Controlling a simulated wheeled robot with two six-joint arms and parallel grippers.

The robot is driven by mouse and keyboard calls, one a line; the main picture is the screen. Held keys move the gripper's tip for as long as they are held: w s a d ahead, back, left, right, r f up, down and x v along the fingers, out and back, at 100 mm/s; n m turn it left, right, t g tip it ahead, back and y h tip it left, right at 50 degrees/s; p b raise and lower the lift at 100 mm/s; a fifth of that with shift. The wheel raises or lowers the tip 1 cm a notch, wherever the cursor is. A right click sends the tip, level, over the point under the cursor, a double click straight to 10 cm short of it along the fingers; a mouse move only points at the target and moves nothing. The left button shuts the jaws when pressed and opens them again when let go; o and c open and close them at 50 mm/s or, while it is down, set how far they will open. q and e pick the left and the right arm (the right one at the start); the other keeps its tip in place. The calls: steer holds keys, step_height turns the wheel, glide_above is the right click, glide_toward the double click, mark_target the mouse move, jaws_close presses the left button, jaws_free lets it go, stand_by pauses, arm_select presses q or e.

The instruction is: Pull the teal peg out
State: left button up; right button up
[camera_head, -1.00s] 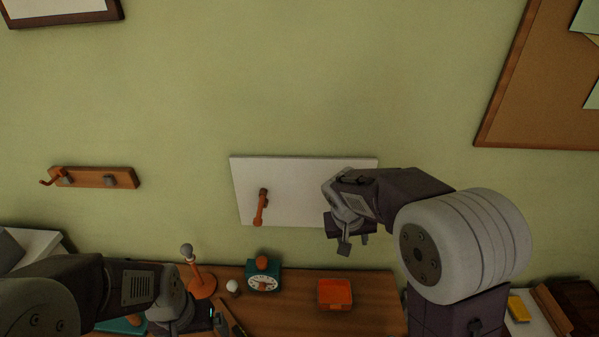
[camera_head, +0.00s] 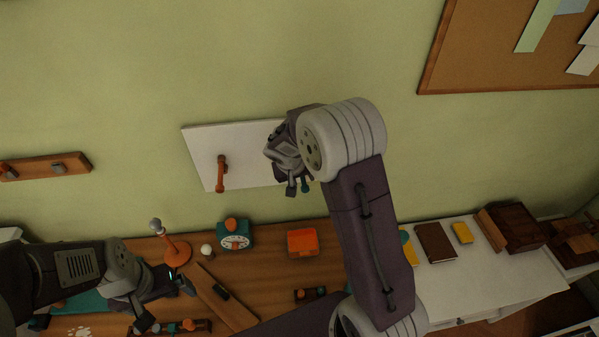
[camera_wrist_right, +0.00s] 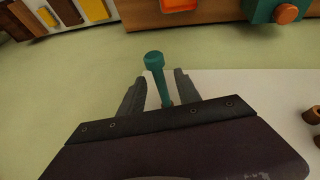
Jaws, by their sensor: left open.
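The teal peg (camera_wrist_right: 155,75) shows in the right wrist view, a round knob on a thin shaft, in front of the white board (camera_wrist_right: 240,105). My right gripper (camera_wrist_right: 159,78) has its fingers on either side of the shaft, with a visible gap to each side. In the head view my right gripper (camera_head: 298,188) is at the right part of the white board (camera_head: 205,140) and largely hides the peg. My left gripper (camera_head: 165,303) is open and empty over the left of the desk.
Below, the desk holds a teal timer (camera_head: 235,236), an orange box (camera_head: 302,242) and an orange stand (camera_head: 176,250). A wooden hook rail (camera_head: 40,166) is on the wall at left.

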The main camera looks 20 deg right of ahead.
mark_target(304, 189)
jaws_close()
steer(key=shift+s+a+f+b, duration=0.1)
steer(key=shift+s+b, duration=0.35)
steer(key=shift+b, duration=0.05)
steer(key=shift+s+a+b, duration=0.2)
steer(key=shift+s+b, duration=0.3)
steer(key=shift+s, duration=0.2)
steer(key=shift+s+a+b, duration=0.2)
steer(key=shift+s+b, duration=0.3)
steer(key=shift+s, duration=0.55)
